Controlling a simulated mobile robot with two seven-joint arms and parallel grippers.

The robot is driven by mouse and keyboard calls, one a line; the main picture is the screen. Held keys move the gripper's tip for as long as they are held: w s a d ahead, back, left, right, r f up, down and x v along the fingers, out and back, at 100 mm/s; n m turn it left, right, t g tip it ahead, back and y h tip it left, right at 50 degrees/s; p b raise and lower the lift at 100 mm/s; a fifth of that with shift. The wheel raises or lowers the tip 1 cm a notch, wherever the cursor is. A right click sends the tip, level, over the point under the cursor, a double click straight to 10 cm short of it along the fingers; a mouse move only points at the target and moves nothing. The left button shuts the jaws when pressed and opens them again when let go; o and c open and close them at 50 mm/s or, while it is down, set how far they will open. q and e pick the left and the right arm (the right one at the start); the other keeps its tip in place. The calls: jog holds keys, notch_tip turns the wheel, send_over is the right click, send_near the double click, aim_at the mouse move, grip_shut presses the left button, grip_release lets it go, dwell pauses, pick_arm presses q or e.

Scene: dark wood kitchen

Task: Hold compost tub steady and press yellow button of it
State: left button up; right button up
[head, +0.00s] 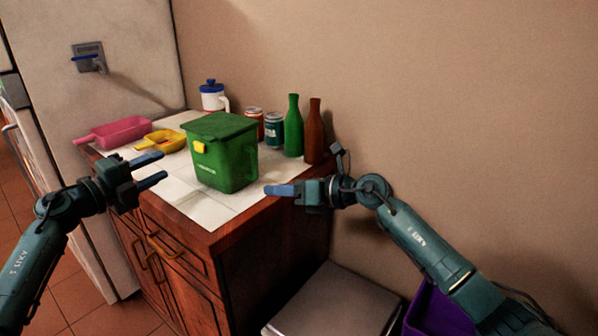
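The compost tub (232,166) is a green box with a dark green lid. It stands upright on the white tiled counter. Its yellow button (199,147) is on the upper left of the front side. My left gripper (157,169) is left of the tub, fingers spread apart with nothing between them, pointing towards it and not touching. My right gripper (270,190) is just right of the tub near the counter's right edge. Its blue fingertip points left at the tub's lower right side. I see it edge-on, so its opening cannot be judged.
A pink scoop (122,132) and a yellow scoop (165,141) lie left of the tub. Behind it stand a white jug (213,98), two cans (273,131), a green bottle (293,128) and a brown bottle (313,134). Tiles (190,197) in front are bare.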

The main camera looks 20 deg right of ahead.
aim_at(257, 177)
jog(key=w+d+r+n+h, duration=0.1)
jog(key=w+d+r+h, duration=0.1)
jog(key=w+d+h, duration=0.15)
jog(key=shift+y, duration=0.45)
jog(key=x, duration=1.2)
jog(key=shift+w+d+f, duration=0.1)
jog(key=shift+w+f, duration=0.1)
jog(key=shift+w, duration=0.1)
jog(key=shift+c, duration=0.6)
grip_shut()
pick_arm(q)
jog(key=shift+c, duration=0.4)
grip_shut()
pick_arm(e)
jog(key=shift+s+f, duration=0.1)
